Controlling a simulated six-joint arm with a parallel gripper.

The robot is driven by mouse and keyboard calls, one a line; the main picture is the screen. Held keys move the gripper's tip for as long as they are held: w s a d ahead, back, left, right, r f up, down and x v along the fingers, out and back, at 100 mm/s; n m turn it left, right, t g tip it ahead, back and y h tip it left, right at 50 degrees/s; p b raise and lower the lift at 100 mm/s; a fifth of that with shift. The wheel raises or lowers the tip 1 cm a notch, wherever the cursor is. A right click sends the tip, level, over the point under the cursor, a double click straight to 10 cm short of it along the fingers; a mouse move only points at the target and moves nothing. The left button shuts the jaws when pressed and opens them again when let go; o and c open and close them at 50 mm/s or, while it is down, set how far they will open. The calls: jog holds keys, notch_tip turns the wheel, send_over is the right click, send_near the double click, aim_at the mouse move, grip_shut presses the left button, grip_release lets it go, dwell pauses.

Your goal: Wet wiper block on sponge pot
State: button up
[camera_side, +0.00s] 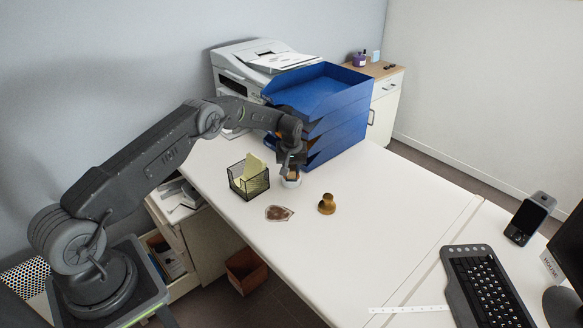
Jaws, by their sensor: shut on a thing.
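My gripper (290,166) points down over the white desk, just in front of the blue tray stack. It is shut on a small, dark-looking block, which I take to be the wiper block (291,173), largely hidden by the fingers. The small round white pot, which I take to be the sponge pot (291,182), stands on the desk directly below. The block appears at the pot's mouth. I cannot tell whether it touches the sponge, which is hidden.
A black mesh bin (249,184) with yellow paper stands close left. A brown knobbed stamp-like object (326,204) and a flat brownish piece (278,213) lie nearer. The blue trays (335,125) rise behind. A keyboard (488,285) is at right; the desk between is mostly clear.

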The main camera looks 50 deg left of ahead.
aim_at(292, 167)
jog(key=shift+r, duration=3.5)
jog(key=shift+d, duration=0.1)
